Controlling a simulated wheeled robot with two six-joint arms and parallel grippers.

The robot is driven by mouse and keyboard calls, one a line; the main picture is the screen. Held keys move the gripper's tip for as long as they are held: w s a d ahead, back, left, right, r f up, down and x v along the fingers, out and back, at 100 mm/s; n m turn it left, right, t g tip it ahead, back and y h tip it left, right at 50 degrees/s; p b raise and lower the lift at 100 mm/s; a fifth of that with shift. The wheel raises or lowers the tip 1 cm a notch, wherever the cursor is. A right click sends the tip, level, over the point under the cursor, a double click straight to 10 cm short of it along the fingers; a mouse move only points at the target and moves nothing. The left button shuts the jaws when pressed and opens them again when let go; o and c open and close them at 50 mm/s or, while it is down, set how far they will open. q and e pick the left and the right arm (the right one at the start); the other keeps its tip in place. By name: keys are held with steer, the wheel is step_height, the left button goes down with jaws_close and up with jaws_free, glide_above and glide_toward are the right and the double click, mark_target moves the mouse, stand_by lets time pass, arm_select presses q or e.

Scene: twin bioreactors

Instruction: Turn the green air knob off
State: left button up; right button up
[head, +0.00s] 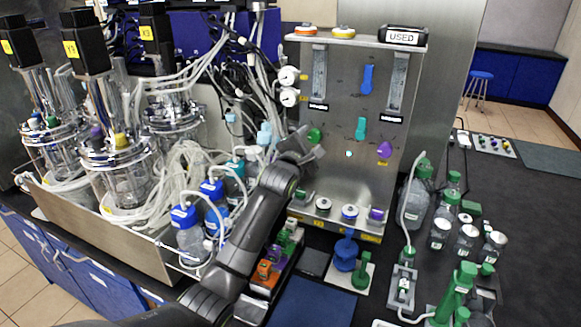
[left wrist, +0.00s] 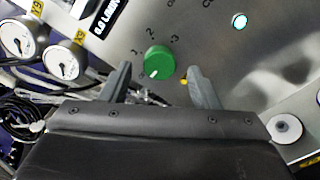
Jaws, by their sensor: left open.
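The green air knob (head: 315,135) sits on the metal control panel (head: 345,95), at its left side in the head view. In the left wrist view the green knob (left wrist: 159,63) is round, with a white pointer mark at its lower left and the numbers 1, 2 and 3 printed around it. My left gripper (head: 306,150) is at the panel just below the knob in the head view. In the left wrist view its two fingers (left wrist: 158,80) are open, one on each side of the knob and apart from it. The right gripper is not in view.
Two white gauges (head: 289,86) are left of the knob. A teal knob (head: 361,128), a purple knob (head: 384,150) and a blue handle (head: 367,79) are to its right. Glass vessels and tubing (head: 180,170) crowd the left. Bottles (head: 415,200) stand on the dark bench at right.

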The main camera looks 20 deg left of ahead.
arm_select(q)
steer(key=s+b, duration=0.3)
steer(key=s, duration=1.2)
steer(key=shift+s+a, duration=0.3)
steer(key=shift+s, duration=0.05)
